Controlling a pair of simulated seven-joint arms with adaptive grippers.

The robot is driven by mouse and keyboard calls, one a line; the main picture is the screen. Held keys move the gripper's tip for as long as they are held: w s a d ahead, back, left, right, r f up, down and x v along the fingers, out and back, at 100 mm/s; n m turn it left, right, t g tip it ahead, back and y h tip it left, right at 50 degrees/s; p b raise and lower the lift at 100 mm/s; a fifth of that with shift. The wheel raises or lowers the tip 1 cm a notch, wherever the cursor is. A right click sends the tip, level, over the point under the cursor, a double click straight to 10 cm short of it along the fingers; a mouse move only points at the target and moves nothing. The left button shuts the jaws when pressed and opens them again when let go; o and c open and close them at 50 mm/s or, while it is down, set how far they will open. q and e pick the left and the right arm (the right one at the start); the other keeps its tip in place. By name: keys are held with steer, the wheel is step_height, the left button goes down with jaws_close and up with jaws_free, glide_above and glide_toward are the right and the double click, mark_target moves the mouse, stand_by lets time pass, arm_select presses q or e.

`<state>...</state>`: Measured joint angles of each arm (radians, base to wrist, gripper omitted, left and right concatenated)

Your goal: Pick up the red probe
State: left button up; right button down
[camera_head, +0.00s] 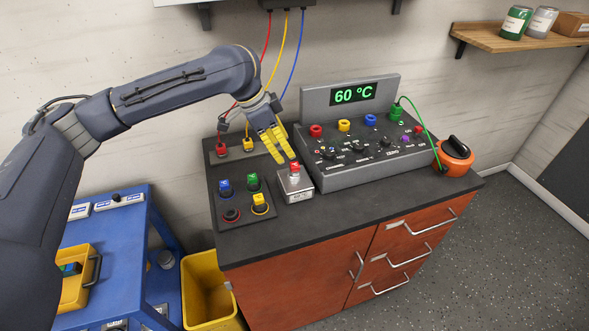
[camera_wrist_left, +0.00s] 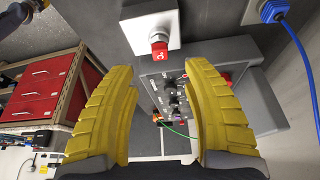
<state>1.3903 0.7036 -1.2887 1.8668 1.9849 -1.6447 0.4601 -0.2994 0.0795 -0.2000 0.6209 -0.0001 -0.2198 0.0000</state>
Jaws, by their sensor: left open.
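A red-capped probe (camera_head: 295,168) with a silver collar stands upright on a small metal block (camera_head: 297,187) on the dark bench top. The block's front shows a small label. In the left wrist view the red cap (camera_wrist_left: 159,50) shows beyond the gap between the fingers. My left gripper (camera_head: 283,159) has yellow fingers, is open and empty, and hangs just above and behind the red cap. I see no contact between them. Another red plug (camera_head: 220,149) with a red cable sits on the back plate at the left. My right gripper is not in view.
A console (camera_head: 365,172) with a 60 °C display stands right of the block. A panel (camera_head: 240,215) with several coloured caps lies to the left. Red, yellow and blue cables hang near my arm.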

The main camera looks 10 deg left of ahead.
mark_target(294, 164)
arm_select(q)
steer(key=shift+x, duration=4.25)
steer(key=shift+d, duration=0.1)
steer(key=shift+r, duration=0.1)
jaws_close()
